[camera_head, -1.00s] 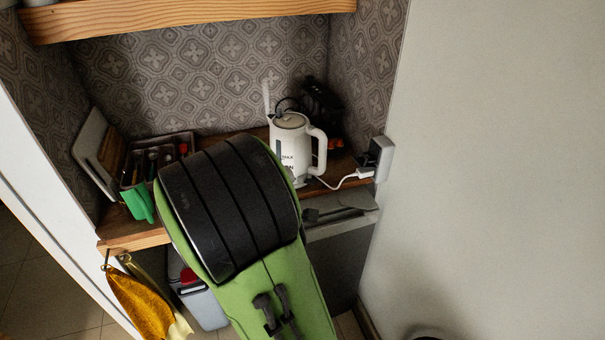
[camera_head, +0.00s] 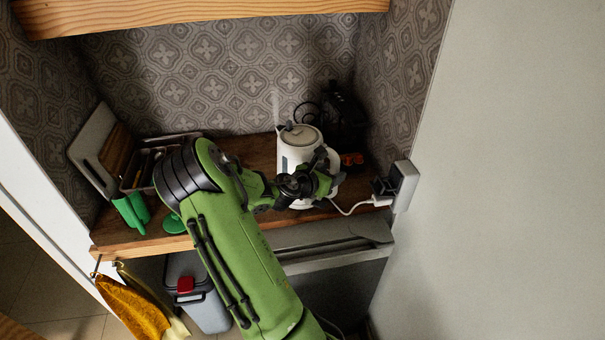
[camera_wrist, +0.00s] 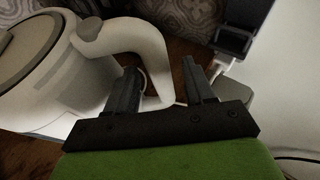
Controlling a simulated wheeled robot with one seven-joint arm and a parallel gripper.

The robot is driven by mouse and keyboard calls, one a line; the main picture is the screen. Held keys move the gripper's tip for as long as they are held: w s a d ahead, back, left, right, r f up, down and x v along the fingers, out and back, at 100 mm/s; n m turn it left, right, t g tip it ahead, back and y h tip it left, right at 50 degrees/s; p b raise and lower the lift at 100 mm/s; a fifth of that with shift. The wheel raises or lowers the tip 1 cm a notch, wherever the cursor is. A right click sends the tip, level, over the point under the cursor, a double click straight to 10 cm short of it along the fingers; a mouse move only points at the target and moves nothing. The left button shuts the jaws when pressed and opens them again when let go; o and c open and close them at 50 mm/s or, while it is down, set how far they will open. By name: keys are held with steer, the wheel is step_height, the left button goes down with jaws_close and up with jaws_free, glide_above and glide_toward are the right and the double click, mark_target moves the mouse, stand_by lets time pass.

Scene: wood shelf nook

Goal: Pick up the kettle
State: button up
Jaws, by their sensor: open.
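The white kettle (camera_head: 298,146) stands upright on the wooden shelf, towards its right side. In the wrist view its body (camera_wrist: 60,65) fills the left, and its curved handle (camera_wrist: 152,50) comes down towards my gripper. My gripper (camera_wrist: 172,78) is open, one finger on each side of the lower end of the handle in the picture. I cannot tell whether either finger touches it. In the head view my gripper (camera_head: 322,172) is in front of the kettle's right side and hides part of the handle and body.
A white socket box (camera_head: 404,186) with a plug and cable is on the right wall. A dark appliance (camera_head: 343,112) stands behind the kettle. A cutlery tray (camera_head: 128,184), boards (camera_head: 93,137) and green items (camera_head: 132,212) are at the left. A wooden shelf (camera_head: 190,12) hangs above.

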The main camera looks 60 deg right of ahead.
mark_target(332, 173)
steer(key=x, duration=0.3)
steer(key=shift+f, duration=0.15)
steer(key=shift+a, duration=0.15)
steer(key=shift+c, duration=0.4)
jaws_close()
stand_by(0.5)
steer(key=shift+r, duration=0.2)
